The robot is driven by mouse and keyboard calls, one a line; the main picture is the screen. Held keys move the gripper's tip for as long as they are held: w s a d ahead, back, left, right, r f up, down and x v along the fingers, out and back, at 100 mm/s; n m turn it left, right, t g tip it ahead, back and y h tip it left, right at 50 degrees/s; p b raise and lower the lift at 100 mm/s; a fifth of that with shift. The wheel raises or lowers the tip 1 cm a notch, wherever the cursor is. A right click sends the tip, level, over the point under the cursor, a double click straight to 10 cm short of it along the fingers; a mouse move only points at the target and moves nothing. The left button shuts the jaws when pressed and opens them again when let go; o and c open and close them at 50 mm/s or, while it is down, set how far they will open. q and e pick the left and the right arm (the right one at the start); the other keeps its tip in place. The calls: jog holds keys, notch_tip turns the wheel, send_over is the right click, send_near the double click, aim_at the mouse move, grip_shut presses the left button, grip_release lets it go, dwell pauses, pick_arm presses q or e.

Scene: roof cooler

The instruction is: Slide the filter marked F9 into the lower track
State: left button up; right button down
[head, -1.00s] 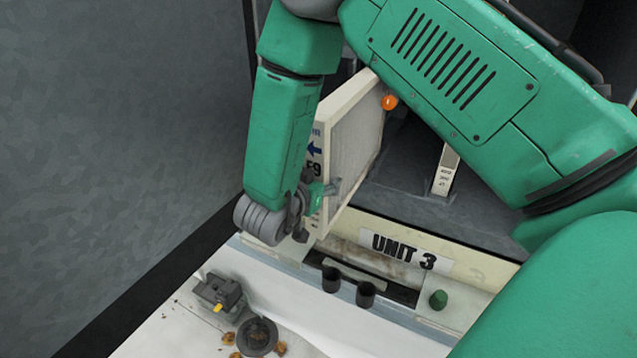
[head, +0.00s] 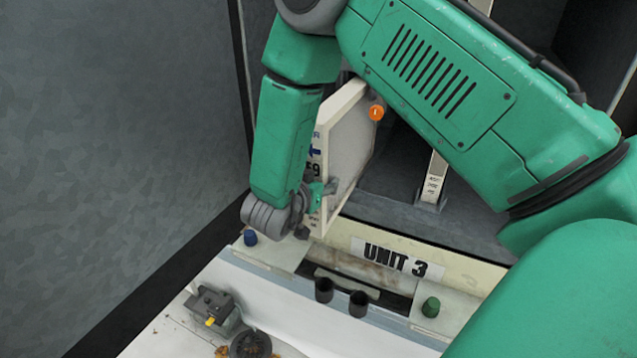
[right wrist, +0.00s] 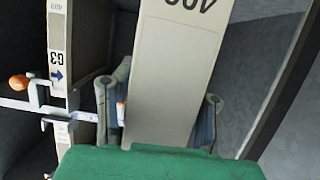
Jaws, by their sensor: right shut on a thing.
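The F9 filter (head: 348,145) is a pale framed panel with a blue arrow and F9 on its edge. In the head view it stands upright, slightly tilted, at the mouth of the Unit 3 housing. My right gripper (head: 318,192) is shut on its near edge. In the right wrist view the two fingers (right wrist: 163,112) flank the pale frame (right wrist: 172,60). The arm hides part of the filter's top, and I cannot tell whether it touches a track. I cannot make out the lower track clearly. My left gripper is not in view.
A filter marked G3 (right wrist: 58,60) and an orange knob (right wrist: 18,82) stand left in the wrist view. Two black cups (head: 340,297) and a grey device (head: 212,305) stand in front.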

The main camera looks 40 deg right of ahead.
jog(key=shift+d, duration=0.1)
dwell(0.3)
jog(key=shift+w+d+f, duration=0.1)
jog(key=shift+w+d, duration=0.35)
jog(key=shift+d, duration=0.65)
jog(key=shift+w+d+r, duration=0.1)
jog(key=shift+w+d, duration=0.3)
jog(key=shift+d, duration=0.65)
jog(key=shift+w+d+f, duration=0.1)
jog(key=shift+w+d, duration=0.35)
jog(key=shift+d, duration=0.65)
jog(key=shift+w+d, duration=0.45)
jog(key=shift+d, duration=0.65)
jog(key=shift+w+d, duration=0.45)
jog(key=shift+d, duration=0.6)
jog(key=shift+w+d, duration=0.45)
jog(key=shift+d, duration=0.65)
jog(key=w+d+b, duration=0.1)
jog(key=w+d, duration=0.1)
jog(key=d, duration=0.4)
jog(key=shift+w+d, duration=0.2)
jog(key=shift+w, duration=0.15)
